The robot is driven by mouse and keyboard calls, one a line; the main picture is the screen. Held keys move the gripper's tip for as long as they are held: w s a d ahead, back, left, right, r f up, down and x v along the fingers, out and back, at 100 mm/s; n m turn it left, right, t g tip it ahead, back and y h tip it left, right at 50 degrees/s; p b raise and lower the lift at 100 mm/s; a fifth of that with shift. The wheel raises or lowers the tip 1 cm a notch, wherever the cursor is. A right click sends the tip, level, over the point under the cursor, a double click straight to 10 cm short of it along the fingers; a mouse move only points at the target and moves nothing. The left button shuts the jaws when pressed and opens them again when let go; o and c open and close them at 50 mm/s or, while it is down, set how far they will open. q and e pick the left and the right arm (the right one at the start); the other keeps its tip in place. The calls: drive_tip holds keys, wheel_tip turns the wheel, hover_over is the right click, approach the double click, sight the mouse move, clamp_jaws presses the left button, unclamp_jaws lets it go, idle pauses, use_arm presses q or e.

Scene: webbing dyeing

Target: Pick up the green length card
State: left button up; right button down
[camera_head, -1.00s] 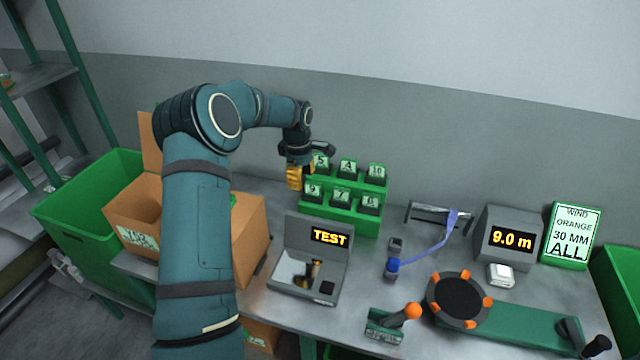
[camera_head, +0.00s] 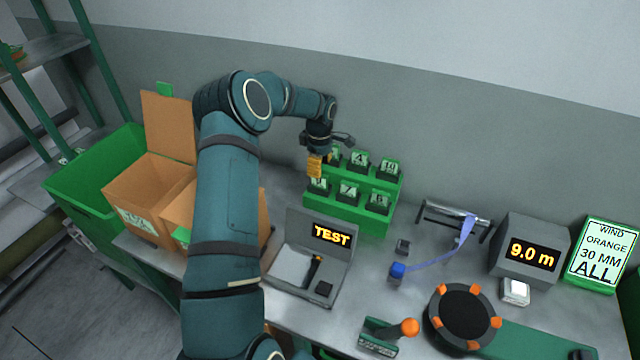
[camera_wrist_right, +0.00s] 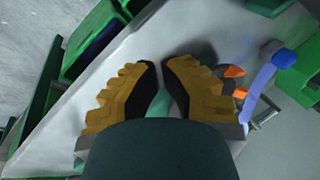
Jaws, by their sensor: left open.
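Several dark cards with pale green number labels stand in two rows in a green stepped rack (camera_head: 345,214). I cannot tell which card the task means. My left gripper (camera_head: 315,165), with yellow fingers, is at the rack's left end. It is open, just above the card marked 9 (camera_head: 319,184), and partly covers the card at the back left. I cannot tell whether it touches either card. The cards marked 7 (camera_head: 348,192) and 10 (camera_head: 389,166) show clearly. My right gripper (camera_wrist_right: 161,62) shows only in the right wrist view, its yellow fingers leaving a narrow gap.
A grey TEST device (camera_head: 331,235) stands in front of the rack. Right of it are a blue strap (camera_head: 440,258), a 9.0 m display (camera_head: 533,255) and a round winder (camera_head: 464,312). An open carton (camera_head: 150,185) and green bin (camera_head: 75,190) are at left.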

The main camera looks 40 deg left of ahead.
sight(320, 178)
use_arm(q)
drive_tip(key=shift+w+a+f, duration=0.1)
drive_tip(key=shift+f, duration=2.65)
clamp_jaws()
